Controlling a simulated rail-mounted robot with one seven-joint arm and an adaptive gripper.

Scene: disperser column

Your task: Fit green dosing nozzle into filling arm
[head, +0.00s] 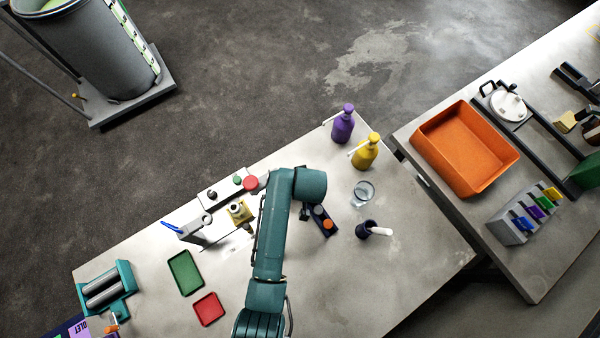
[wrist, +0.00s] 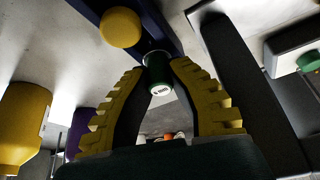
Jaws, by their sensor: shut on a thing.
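In the wrist view my gripper (wrist: 160,72) has its two yellow-ribbed fingers closed on the green dosing nozzle (wrist: 159,74). The nozzle is a short dark green cylinder with a pale, marked end facing the camera. Its far end is at a dark blue bar (wrist: 155,32), which looks like the filling arm. I cannot tell whether the nozzle is seated in it or only close to it. A round yellow knob (wrist: 120,27) is on the bar beside the nozzle. In the head view my arm hides the nozzle and most of my gripper. A dark bar (head: 324,225) with grey and orange tops shows beside my arm.
Purple (head: 343,126) and yellow (head: 366,152) bottles, a glass (head: 362,194) and a dark cup (head: 367,230) stand right of my arm. A button panel (head: 222,192) lies left. Green (head: 186,273) and red (head: 208,309) trays lie in front. The lower-right tabletop is clear.

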